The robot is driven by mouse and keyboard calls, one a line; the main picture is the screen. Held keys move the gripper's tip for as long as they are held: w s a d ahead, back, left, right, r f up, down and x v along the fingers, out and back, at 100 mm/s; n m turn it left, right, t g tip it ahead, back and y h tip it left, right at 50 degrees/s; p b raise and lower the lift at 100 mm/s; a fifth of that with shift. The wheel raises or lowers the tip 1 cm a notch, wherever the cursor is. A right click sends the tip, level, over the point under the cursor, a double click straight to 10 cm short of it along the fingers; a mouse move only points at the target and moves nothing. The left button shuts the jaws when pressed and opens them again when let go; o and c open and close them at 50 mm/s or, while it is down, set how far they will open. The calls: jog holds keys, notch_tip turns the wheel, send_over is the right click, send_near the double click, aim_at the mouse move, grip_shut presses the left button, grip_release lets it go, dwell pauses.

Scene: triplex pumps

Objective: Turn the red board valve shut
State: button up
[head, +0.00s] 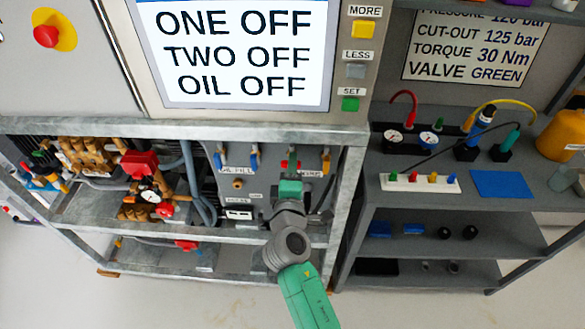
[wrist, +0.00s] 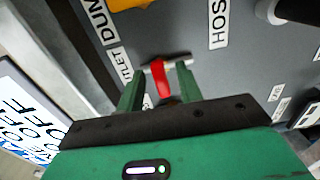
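The red board valve (head: 291,164) is on the grey board in the head view, between a blue-handled valve and a yellow-handled one. In the wrist view its red lever (wrist: 160,80) hangs from a silver fitting (wrist: 168,63) and points toward my gripper body. My gripper (head: 290,181) is right in front of the valve and partly covers it in the head view. In the wrist view the green fingers of my gripper (wrist: 160,86) are apart, one on each side of the red lever, with visible gaps. The lever's lower end is partly hidden by the gripper.
Blue-handled valves (head: 253,157) stand left of the red one and a yellow-handled valve (head: 326,162) stands right, close by. A steel frame post (head: 350,185) is at the board's right. A screen (head: 240,55) reads ONE OFF, TWO OFF, OIL OFF.

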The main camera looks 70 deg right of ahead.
jog(key=p+v, duration=0.1)
jog(key=v, duration=0.6)
jog(key=shift+s+a, duration=0.15)
jog(key=shift+a, duration=0.25)
